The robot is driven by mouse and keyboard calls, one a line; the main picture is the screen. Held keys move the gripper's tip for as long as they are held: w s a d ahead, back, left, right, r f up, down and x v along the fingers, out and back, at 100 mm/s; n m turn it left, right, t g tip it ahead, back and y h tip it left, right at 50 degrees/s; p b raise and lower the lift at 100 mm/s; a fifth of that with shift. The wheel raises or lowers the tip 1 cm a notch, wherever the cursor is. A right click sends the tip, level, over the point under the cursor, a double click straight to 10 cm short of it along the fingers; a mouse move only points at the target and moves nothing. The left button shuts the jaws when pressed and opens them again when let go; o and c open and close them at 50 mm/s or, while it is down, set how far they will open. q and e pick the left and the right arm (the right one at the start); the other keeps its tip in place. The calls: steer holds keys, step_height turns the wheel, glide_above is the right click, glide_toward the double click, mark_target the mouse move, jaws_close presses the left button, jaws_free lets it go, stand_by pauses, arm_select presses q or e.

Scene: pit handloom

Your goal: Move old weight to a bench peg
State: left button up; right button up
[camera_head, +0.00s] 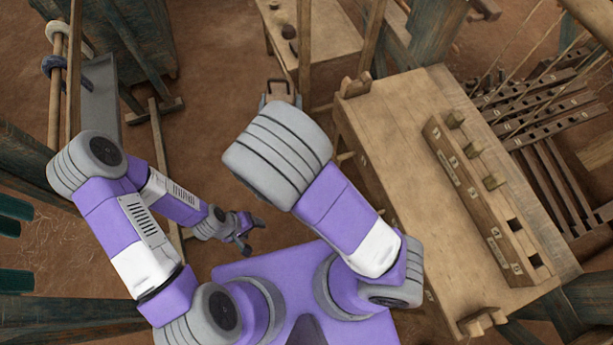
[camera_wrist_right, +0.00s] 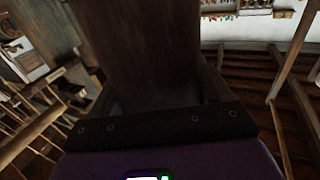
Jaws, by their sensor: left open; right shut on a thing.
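My right gripper (camera_head: 281,88) is beyond my right forearm, beside the small wooden bench at the top; the forearm hides part of it. The right wrist view is filled by a dark brown piece (camera_wrist_right: 150,50), which my right gripper is shut on. I cannot tell from its look whether it is the old weight. My left gripper (camera_head: 246,234) is open and empty, low and left of centre. A long wooden bench (camera_head: 395,115) stands at the right. It carries a labelled block (camera_head: 460,180) with several square pegs (camera_head: 473,148) and open square holes.
The small bench (camera_head: 325,35) at the top has posts and dark round items on it. A wooden frame with rods (camera_head: 75,60) stands at the left. Loom beams and slats (camera_head: 545,110) lie beyond the long bench. Bare brown floor (camera_head: 215,110) is open between them.

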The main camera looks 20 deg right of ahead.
steer(key=w+d+f+m+g+h+b, duration=0.2)
steer(key=f+m+g+h, duration=0.15)
steer(key=f, duration=0.55)
steer(key=w+d+f+m+g+h+b, duration=0.25)
steer(key=f+h, duration=0.25)
steer(key=f, duration=0.4)
steer(key=s+d+f+m+g+h+b, duration=0.15)
steer(key=s+f+m+g, duration=0.3)
steer(key=f, duration=0.45)
steer(key=s+d+f+m+g+h+b, duration=0.1)
steer(key=s+f+m+g+h+b, duration=0.3)
steer(key=f, duration=0.6)
steer(key=d+n+g+y+p, duration=0.1)
steer(key=d+p, duration=0.1)
steer(key=d, duration=0.9)
steer(key=shift+w+d+f, duration=0.3)
